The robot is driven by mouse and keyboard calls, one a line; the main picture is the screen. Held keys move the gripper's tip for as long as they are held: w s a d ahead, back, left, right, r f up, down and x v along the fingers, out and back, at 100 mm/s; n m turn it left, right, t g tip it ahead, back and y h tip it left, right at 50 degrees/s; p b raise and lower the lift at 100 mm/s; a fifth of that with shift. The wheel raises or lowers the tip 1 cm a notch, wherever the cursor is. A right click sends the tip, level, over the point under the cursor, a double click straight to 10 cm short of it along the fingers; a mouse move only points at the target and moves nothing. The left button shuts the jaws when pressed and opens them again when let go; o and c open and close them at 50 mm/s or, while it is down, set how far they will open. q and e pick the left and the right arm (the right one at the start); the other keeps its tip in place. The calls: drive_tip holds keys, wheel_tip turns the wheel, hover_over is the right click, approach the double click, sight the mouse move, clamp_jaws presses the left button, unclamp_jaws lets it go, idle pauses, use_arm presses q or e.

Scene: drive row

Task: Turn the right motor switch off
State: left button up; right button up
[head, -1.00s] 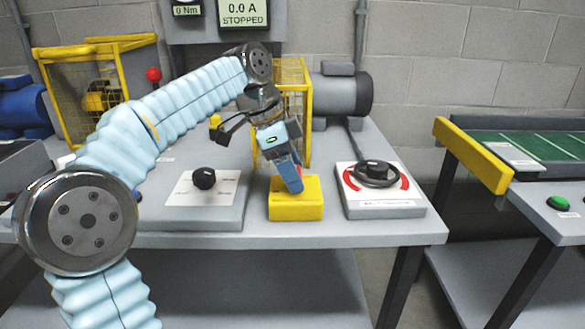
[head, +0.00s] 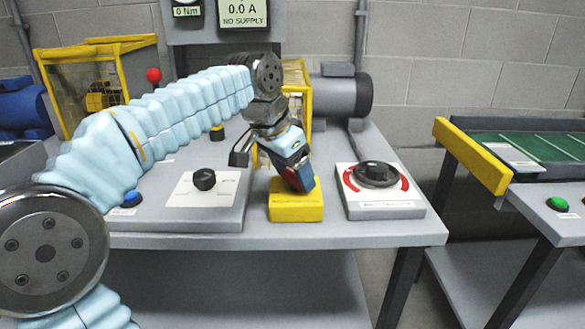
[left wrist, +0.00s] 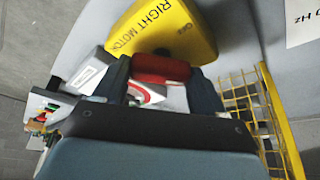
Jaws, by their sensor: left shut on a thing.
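The right motor switch is a yellow box (head: 296,208) at the front of the table, with a red handle on it. In the left wrist view the yellow box (left wrist: 185,35) carries the words RIGHT MOTOR, and a smaller mark there is too blurred to read. My left gripper (head: 303,180) is shut on the red handle (left wrist: 160,69), one finger on each side. The gripper is tilted, and in the head view it mostly hides the handle. The display (head: 243,14) behind reads 0.0 A, NO SUPPLY. My right gripper is not in view.
A black knob (head: 204,179) on a plate stands left of the switch, a black dial (head: 376,173) with red arcs right of it. A yellow cage (head: 297,75) and a grey motor (head: 340,93) stand behind. A blue button (head: 132,198) is at left.

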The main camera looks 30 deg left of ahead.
use_arm(q)
drive_tip(key=n+y, duration=0.1)
drive_tip(key=n, duration=0.1)
drive_tip(key=n+y+p, duration=0.1)
drive_tip(key=n, duration=0.2)
drive_tip(key=shift+d+n, duration=0.2)
drive_tip(key=shift+n, duration=0.1)
drive_tip(key=shift+d+n+y, duration=0.1)
drive_tip(key=shift+n+y, duration=0.9)
drive_tip(key=shift+n, duration=1.3)
drive_tip(key=o, duration=1)
drive_tip(key=shift+o, duration=0.2)
drive_tip(key=v, duration=1.3)
drive_tip(key=shift+w+r, duration=0.2)
drive_tip(key=shift+r, duration=0.3)
drive_tip(key=shift+d, duration=0.1)
drive_tip(key=shift+g, duration=0.3)
